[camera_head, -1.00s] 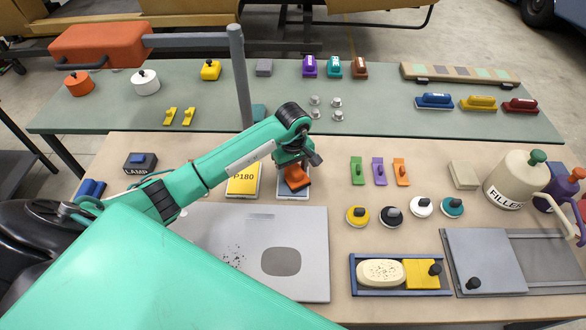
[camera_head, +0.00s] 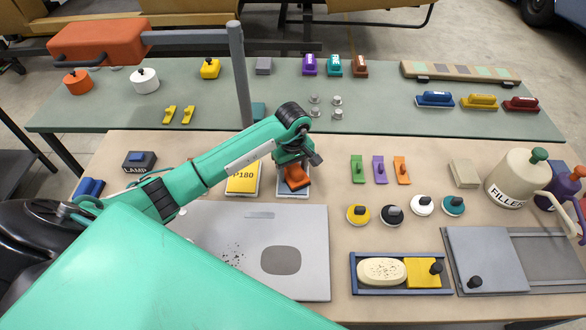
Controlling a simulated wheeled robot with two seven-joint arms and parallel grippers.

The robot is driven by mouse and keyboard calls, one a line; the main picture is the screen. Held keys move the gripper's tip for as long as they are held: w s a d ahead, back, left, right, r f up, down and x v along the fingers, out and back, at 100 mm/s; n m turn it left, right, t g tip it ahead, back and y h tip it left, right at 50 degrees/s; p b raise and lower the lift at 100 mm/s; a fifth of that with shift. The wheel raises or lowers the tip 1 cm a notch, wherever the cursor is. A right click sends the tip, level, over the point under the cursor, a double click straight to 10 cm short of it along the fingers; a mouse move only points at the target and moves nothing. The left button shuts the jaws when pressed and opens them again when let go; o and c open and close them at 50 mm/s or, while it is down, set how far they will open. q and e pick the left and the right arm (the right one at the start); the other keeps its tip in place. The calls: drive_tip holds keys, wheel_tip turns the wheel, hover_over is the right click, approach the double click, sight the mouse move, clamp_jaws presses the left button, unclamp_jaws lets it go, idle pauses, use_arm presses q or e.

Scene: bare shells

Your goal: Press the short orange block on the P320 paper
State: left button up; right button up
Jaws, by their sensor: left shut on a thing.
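The short orange block (camera_head: 297,178) is under my left gripper (camera_head: 295,164), which is shut on it. The block is over a grey-blue paper sheet (camera_head: 293,194) in a light frame; whether it touches the sheet I cannot tell. Any label on that sheet is hidden by the block and gripper. The yellow P180 paper (camera_head: 243,179) lies just to the left, partly behind my left arm. My right gripper is not in view.
A grey panel (camera_head: 310,235) with a dark oval patch lies in front. Small green, purple and orange tools (camera_head: 379,171) stand to the right, with several round knobbed pads (camera_head: 392,215) nearer. A blue tray (camera_head: 353,270) holds a sponge. A green table (camera_head: 390,130) is behind.

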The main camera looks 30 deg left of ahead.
use_arm(q)
drive_tip(key=shift+f, duration=0.15)
idle(0.8)
drive_tip(key=shift+f+b, duration=0.1)
drive_tip(key=shift+b, duration=0.25)
drive_tip(key=shift+s, duration=0.1)
idle(0.6)
drive_tip(key=shift+r+p, duration=1.25)
drive_tip(key=shift+r, duration=2.35)
